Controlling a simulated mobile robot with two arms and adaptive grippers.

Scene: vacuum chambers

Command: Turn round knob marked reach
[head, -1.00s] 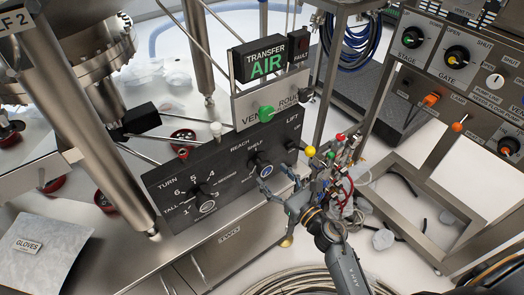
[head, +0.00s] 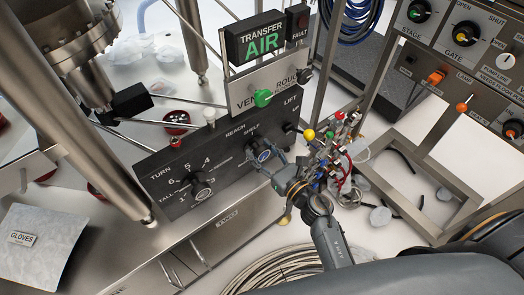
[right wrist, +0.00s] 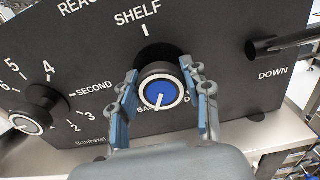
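The reach knob (head: 262,151) is a round black knob with a blue cap on the black sloping panel (head: 225,155). In the right wrist view the knob (right wrist: 161,90) shows near the middle, its white pointer line aimed down and slightly left. "SHELF" is printed above it; labels below are partly hidden. My right gripper (head: 264,168) is at the knob. In the right wrist view its two blue-padded fingers (right wrist: 160,88) stand open, one on each side of the knob; I cannot tell whether they touch it. My left gripper is not in view.
The turn knob (head: 201,187) is left on the same panel. A lift lever (head: 299,131) with a yellow ball sticks out at the right. A green vent knob (head: 262,97) sits above, under the "TRANSFER AIR" sign (head: 268,42). A metal post (head: 110,165) stands in front at left.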

